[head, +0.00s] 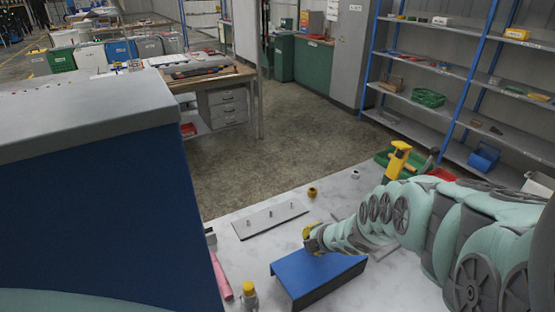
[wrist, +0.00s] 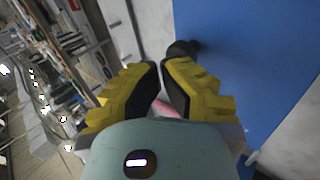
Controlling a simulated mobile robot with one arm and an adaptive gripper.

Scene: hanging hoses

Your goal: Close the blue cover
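The blue cover (head: 318,270) is a flat blue panel over a dark-sided box on the pale table, at the lower middle of the head view. Whether it is fully down cannot be told. In the wrist view a large blue panel (wrist: 255,60) fills the right side. A dark round knob (wrist: 183,50) stands at its left edge. My gripper (head: 311,238) is just beyond the cover's far edge in the head view. In the wrist view its yellow fingers (wrist: 160,66) come nearly together at the tips beside the knob, with nothing visible held. Contact cannot be told.
A grey plate with pegs (head: 270,218) lies beyond the cover on the pale table. A pink cylinder (head: 222,279) and a yellow-topped fitting (head: 249,296) lie to its left. A large blue block with a grey top (head: 100,210) blocks the left.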

